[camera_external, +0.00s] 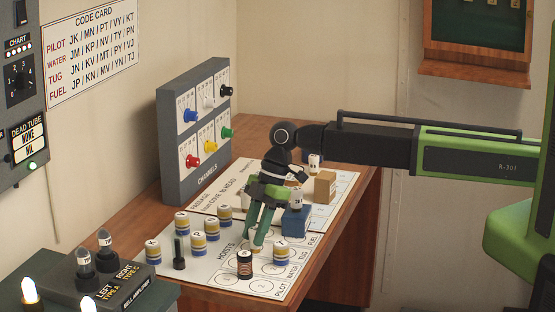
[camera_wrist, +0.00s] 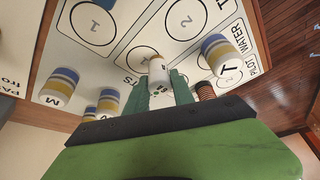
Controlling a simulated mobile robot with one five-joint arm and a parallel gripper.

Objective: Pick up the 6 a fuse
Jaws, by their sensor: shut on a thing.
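My gripper (camera_external: 255,243) reaches down over the white chart on the desk with its green fingers close together. It is shut on a small pale cylinder, the fuse (camera_wrist: 158,70), which sits between the fingertips in the wrist view. Only a little of the fuse shows in the external view, at the fingertips.
Several striped, lettered cylinders (camera_external: 198,244) stand left of my gripper, and one (camera_external: 281,251) stands right. A black peg (camera_external: 179,253) is at the left. A blue block (camera_external: 295,222) and tan block (camera_external: 325,187) lie behind. The grey channels panel (camera_external: 172,150) stands at the back.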

